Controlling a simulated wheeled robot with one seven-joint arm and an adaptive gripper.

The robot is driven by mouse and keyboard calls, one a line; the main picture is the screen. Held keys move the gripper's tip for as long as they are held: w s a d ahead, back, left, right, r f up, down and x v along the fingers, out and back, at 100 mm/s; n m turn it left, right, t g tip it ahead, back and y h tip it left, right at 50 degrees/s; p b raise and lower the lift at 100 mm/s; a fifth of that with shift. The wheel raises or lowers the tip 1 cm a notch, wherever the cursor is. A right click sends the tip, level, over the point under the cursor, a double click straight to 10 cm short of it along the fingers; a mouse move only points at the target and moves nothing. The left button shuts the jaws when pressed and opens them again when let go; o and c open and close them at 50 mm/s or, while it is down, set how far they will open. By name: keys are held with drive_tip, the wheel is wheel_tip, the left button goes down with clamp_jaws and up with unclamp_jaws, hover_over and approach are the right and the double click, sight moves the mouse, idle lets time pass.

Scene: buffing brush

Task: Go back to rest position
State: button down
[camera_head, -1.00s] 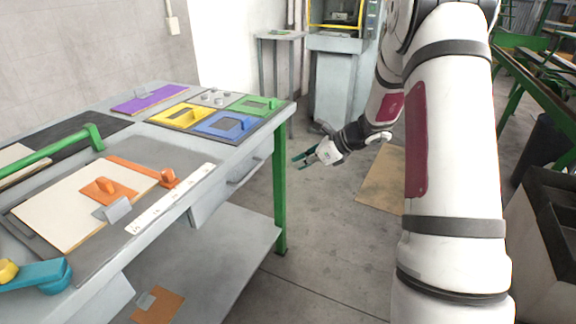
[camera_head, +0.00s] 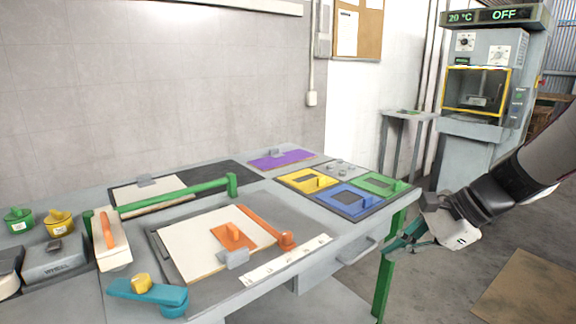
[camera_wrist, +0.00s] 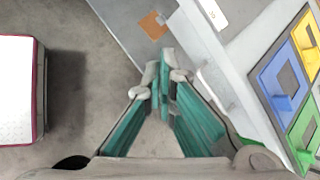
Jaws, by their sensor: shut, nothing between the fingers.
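My gripper (camera_head: 392,250) is at the right in the head view, beside the front right corner of the workbench (camera_head: 345,240) and its green leg. Its green fingers are shut and empty. In the wrist view the fingers (camera_wrist: 162,85) meet in the middle, over the grey floor and the lower shelf of the bench. The brush cannot be told for sure among the tools on the bench.
The bench holds yellow (camera_head: 308,181), blue (camera_head: 350,199) and green (camera_head: 382,184) plates, a purple plate (camera_head: 282,158), a white board with an orange block (camera_head: 233,235), a green bar (camera_head: 175,195) and a teal clamp (camera_head: 148,293). A machine (camera_head: 478,90) stands behind right. Floor right of the bench is open.

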drive_tip(key=s+a+r+n+g+h, duration=0.1)
drive_tip(key=s+a+r+n, duration=0.2)
drive_tip(key=s, duration=0.4)
drive_tip(key=s+a+r+n+g+h, duration=0.1)
drive_tip(key=s+a+n, duration=0.1)
drive_tip(key=s+n, duration=0.45)
drive_tip(key=s+d+f+n+h, duration=0.25)
drive_tip(key=s+n+h, duration=0.35)
drive_tip(key=s, duration=1)
wheel_tip(320, 180, up, 21)
drive_tip(key=d+n+t+p, duration=0.1)
drive_tip(key=t+p, duration=0.1)
drive_tip(key=p, duration=1.6)
drive_tip(key=shift+f+t+y, duration=0.2)
drive_tip(key=shift+t+y, duration=0.1)
drive_tip(key=shift+y, duration=0.1)
